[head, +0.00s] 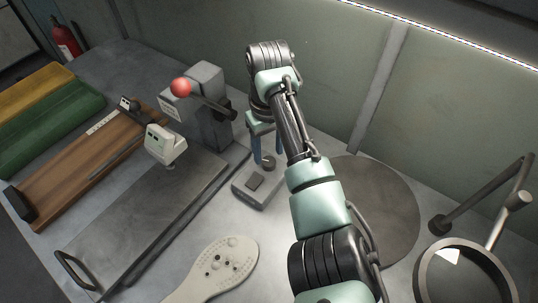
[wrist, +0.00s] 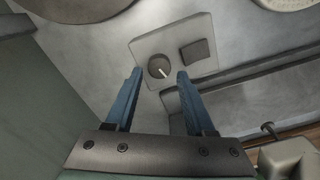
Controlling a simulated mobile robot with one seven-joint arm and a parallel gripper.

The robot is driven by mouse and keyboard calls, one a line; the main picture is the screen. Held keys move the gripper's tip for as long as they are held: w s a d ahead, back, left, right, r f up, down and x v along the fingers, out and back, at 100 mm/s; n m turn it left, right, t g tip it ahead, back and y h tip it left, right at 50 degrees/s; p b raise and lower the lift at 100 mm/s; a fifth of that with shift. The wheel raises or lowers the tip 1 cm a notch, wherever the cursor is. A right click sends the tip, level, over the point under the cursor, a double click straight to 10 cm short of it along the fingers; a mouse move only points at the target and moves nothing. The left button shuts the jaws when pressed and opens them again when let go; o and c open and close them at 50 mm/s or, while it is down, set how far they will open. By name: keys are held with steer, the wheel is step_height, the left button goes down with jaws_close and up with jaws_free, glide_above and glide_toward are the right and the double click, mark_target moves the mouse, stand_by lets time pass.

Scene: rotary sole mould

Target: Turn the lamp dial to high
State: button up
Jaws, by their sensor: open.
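The dial is a dark round knob (wrist: 159,67) with a white pointer line on a small light-grey control box (wrist: 148,44). In the wrist view the pointer slants toward the lower right; I see no readable setting marks. A dark square button (wrist: 195,53) sits beside the knob. In the head view the box (head: 250,199) lies on the bench below my gripper. My gripper (wrist: 160,72) is open, with its two blue fingers to either side of the knob in the wrist view. I cannot tell whether they touch it. In the head view the fingers partly cover the knob (head: 268,162).
A flat plate (head: 150,225), a perforated sole (head: 222,263) and a round dark disc (head: 385,205) lie around the box. A ring-shaped lamp (head: 425,285) stands at lower right.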

mark_target(269, 161)
steer(key=shift+f, duration=1.65)
jaws_close()
